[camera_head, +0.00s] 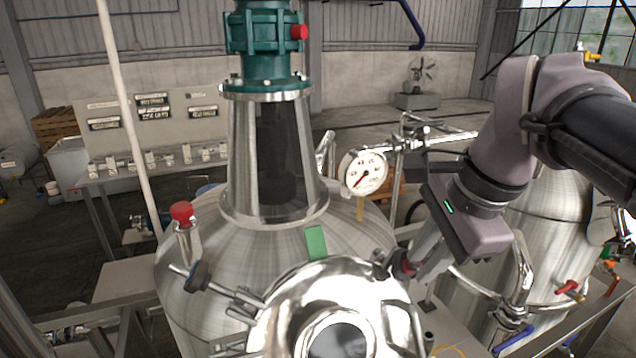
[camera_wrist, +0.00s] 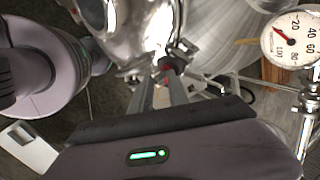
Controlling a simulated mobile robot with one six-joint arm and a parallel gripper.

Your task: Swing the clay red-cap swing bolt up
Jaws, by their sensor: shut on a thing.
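The swing bolt with the clay red cap (camera_head: 405,268) is at the right rim of the shiny round manway lid (camera_head: 300,290). My gripper (camera_head: 412,266) reaches in from the upper right and is shut on the cap, which is mostly hidden between the fingers. In the wrist view, my gripper's fingers (camera_wrist: 168,84) close around the cap, with a dark knob end and a bit of red showing. The bolt's shank and pivot are hard to make out.
Another swing bolt with a dark knob (camera_head: 197,277) sticks out at the lid's left. A pressure gauge (camera_head: 363,173) stands behind the lid, near my arm. A steel tower with a green motor (camera_head: 264,50) rises from the tank top. Pipes and a second tank (camera_head: 545,240) are at right.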

